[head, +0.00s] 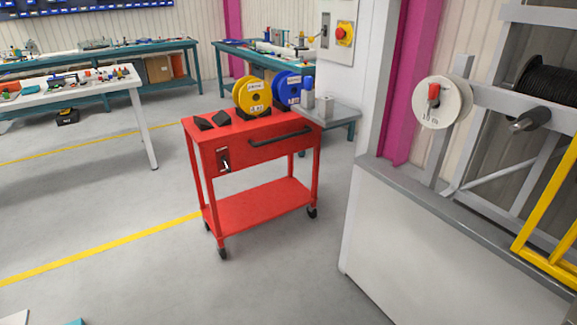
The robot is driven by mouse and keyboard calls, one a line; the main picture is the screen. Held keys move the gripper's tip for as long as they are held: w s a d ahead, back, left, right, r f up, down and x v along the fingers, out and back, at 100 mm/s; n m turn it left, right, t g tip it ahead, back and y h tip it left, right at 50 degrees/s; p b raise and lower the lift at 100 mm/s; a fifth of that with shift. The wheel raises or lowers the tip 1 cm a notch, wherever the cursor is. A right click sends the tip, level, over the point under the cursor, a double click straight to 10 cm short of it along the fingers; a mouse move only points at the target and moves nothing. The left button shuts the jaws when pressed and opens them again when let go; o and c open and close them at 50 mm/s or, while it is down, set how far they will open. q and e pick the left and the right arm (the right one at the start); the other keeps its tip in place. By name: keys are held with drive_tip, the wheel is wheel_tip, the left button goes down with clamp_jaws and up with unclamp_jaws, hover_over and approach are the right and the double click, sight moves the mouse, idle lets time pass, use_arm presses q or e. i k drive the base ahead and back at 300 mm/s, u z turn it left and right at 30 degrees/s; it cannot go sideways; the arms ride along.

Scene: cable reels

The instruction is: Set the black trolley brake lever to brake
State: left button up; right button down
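The red trolley (262,203) stands on the grey floor in the middle of the head view, with a top, a drawer and a lower shelf. The brake lever (226,165) is a small dark lever with a pale part, on a dark plate at the left of the trolley's front face. Its marking is too small to read, so I cannot tell which setting it is at. Neither of my grippers shows in this view, and nothing touches the lever.
A yellow reel (255,97) and a blue reel (287,90) sit at the trolley's top. A black handle (280,137) crosses the drawer. A grey-white cabinet (437,255) stands close on the right. The floor in front and to the left is free.

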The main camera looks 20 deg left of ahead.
sight(228, 169)
drive_tip(key=z, duration=0.1)
drive_tip(key=i, duration=1.1)
drive_tip(key=u, duration=0.7)
drive_tip(key=i, duration=0.75)
drive_tip(key=u, duration=1.3)
drive_tip(key=i, duration=0.45)
drive_tip(key=u, duration=0.35)
